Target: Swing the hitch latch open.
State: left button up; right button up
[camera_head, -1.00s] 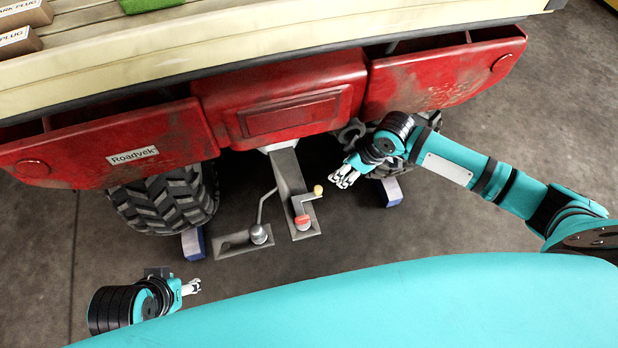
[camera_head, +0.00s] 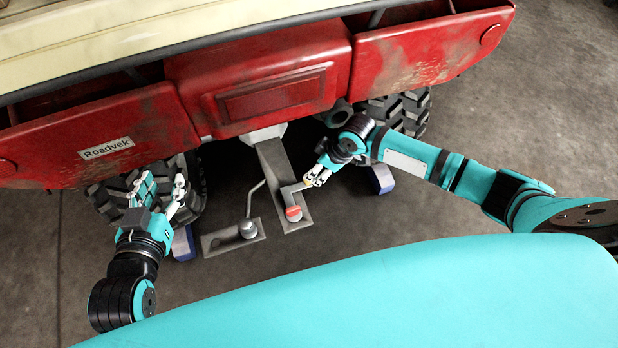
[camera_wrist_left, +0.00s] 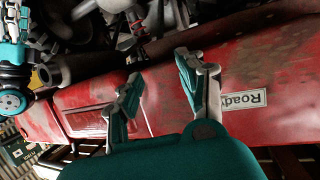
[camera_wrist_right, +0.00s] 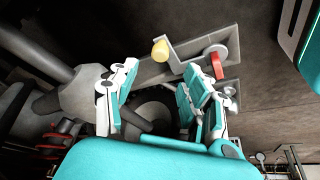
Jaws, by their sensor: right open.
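The hitch latch is a grey crank arm with a red collar (camera_head: 293,213) on the tow bar plate. Its yellow knob (camera_wrist_right: 160,50) shows in the right wrist view just past my right fingertips, roughly in line with the gap between them. My right gripper (camera_head: 317,178) is open at the knob end of the crank, and its fingers partly hide the knob in the head view. I cannot tell whether they touch it. My left gripper (camera_head: 157,198) is open and empty by the vehicle's left rear wheel; in its wrist view the fingers (camera_wrist_left: 157,80) are spread before the red tailgate.
The red rear panel (camera_head: 270,95) of the vehicle hangs over the hitch. A second plate with a bent rod (camera_head: 247,228) stands close left of the latch. Blue blocks (camera_head: 183,243) sit by the wheels. My teal body fills the front; grey floor is free at right.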

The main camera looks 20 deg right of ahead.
pick_arm(q)
jog(key=r+t, duration=0.1)
jog(key=r, duration=0.1)
jog(key=w+d+r+t+h+b, duration=0.1)
jog(key=r+t, duration=0.2)
jog(key=r, duration=0.2)
jog(key=shift+w+d+t+h+b, duration=0.25)
jog(key=shift+w+t+h+b, duration=0.05)
jog(key=shift+t+b, duration=0.1)
pick_arm(e)
jog(key=b+x, duration=0.1)
jog(key=x, duration=0.6)
pick_arm(q)
notch_tip(320, 180, up, 7)
jog(key=s+t+h, duration=0.1)
jog(key=t, duration=0.3)
jog(key=shift+s+d+h, duration=0.25)
jog(key=shift+s+h, duration=0.05)
jog(key=shift+s, duration=0.1)
pick_arm(e)
jog(key=shift+w+a+f, duration=0.1)
jog(key=shift+f, duration=0.15)
pick_arm(q)
jog(key=shift+f, duration=0.1)
pick_arm(e)
grip_shut()
